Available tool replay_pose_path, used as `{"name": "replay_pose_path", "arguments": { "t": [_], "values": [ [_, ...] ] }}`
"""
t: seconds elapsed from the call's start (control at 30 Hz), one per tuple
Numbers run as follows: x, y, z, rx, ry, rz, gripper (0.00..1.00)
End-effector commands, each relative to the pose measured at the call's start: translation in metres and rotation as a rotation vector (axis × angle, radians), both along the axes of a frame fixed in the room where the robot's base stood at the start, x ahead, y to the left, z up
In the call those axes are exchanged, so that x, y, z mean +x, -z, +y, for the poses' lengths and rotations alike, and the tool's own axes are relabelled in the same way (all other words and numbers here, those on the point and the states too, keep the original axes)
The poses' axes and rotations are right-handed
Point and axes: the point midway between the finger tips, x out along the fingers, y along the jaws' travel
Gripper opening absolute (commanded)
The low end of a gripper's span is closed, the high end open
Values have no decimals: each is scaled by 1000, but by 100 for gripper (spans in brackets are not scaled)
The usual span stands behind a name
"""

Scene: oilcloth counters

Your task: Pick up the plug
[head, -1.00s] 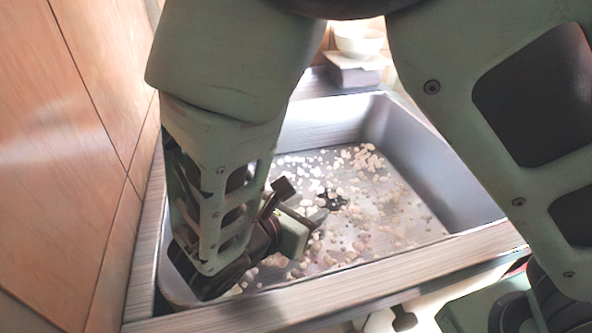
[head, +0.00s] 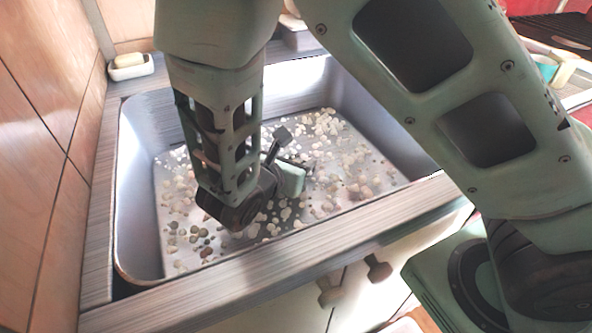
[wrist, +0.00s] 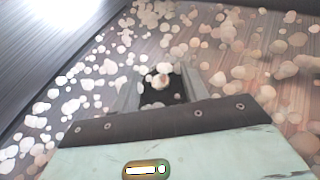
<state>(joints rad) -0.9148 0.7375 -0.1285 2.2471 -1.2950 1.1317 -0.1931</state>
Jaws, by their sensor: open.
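My gripper (head: 304,167) is low inside the sink basin, over its pebble-strewn floor. In the wrist view my gripper (wrist: 158,78) has its two grey fingers apart. Between them shows a dark patch (wrist: 155,97) with a pale round piece (wrist: 161,80) at it. I cannot tell whether the dark patch is the plug or the drain opening, and no plug is clearly made out. Nothing is visibly held. In the head view my arm and gripper hide part of the basin floor.
The metal sink (head: 138,230) has raised walls around my gripper. Many pale pebbles (head: 325,122) lie on its floor. A wooden wall (head: 40,130) stands close on the left. A white soap dish (head: 130,68) sits at the back left corner. Cabinet knobs (head: 378,268) stick out below the front rim.

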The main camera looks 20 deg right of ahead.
Motion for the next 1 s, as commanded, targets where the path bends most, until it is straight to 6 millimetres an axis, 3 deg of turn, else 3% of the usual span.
{"name": "replay_pose_path", "arguments": {
  "t": [0.33, 0.5, 0.8, 1.0],
  "values": [
    [4, 3, -6, 0, 0, 0, 42],
    [4, 3, -6, 0, 0, 0, 0],
    [4, 1, -6, 1, 0, -1, 0],
    [5, -27, -6, 4, 1, -3, 0]
  ]
}}
